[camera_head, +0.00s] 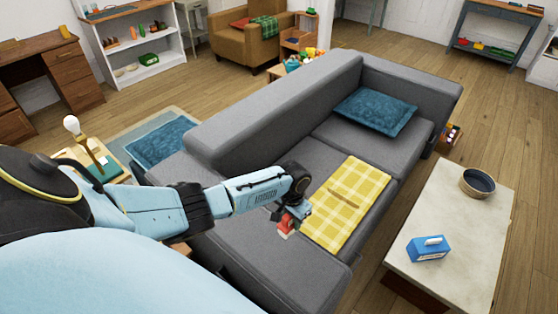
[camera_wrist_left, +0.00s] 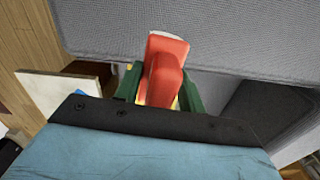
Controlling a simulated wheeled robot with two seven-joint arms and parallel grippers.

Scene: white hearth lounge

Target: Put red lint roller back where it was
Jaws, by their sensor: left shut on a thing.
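The red lint roller (camera_wrist_left: 168,66) is between the fingers of my left gripper (camera_wrist_left: 158,88) in the left wrist view. It also shows small and red in the head view (camera_head: 286,226). My left gripper (camera_head: 292,216) is shut on it, over the grey sofa's (camera_head: 245,222) seat beside the yellow checked blanket (camera_head: 352,207). I cannot tell whether the roller touches the seat. My right gripper is not in view.
A pale coffee table (camera_head: 462,225) stands to the right, with a blue box-like item (camera_head: 427,249) and a dark round bowl (camera_head: 478,183) on it. A blue cushion (camera_head: 375,112) lies on the sofa's far seat. Wooden floor lies between sofa and table.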

